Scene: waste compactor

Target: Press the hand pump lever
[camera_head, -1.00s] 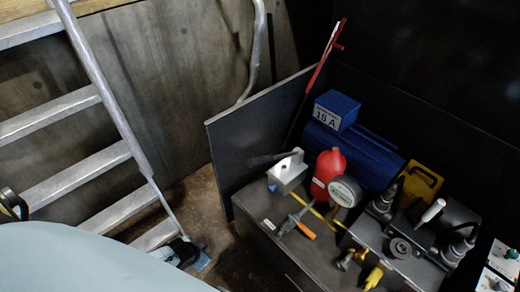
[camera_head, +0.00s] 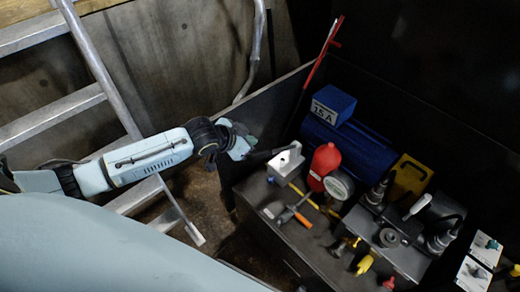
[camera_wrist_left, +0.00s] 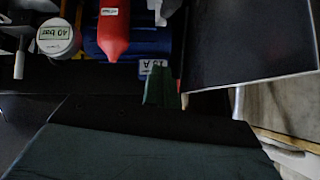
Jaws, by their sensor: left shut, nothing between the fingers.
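The hand pump is a small silver block (camera_head: 286,163) on the dark cabinet. Its black lever (camera_head: 262,156) sticks out to the left, roughly level. My left gripper (camera_head: 248,139) comes in from the left and is shut and empty. Its tip is just behind and above the lever's free end in the head view; whether they touch I cannot tell. In the left wrist view a dark green shut finger shape (camera_wrist_left: 161,88) points up at the equipment, and the lever cannot be made out there. My right gripper is not in view.
A red bottle (camera_head: 324,166), a pressure gauge (camera_head: 339,185) and an orange-handled tool (camera_head: 302,219) stand or lie close to the pump. A blue motor (camera_head: 352,144) is behind. A dark upright panel (camera_head: 278,106) rises behind the pump. A metal ladder (camera_head: 104,70) stands at left.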

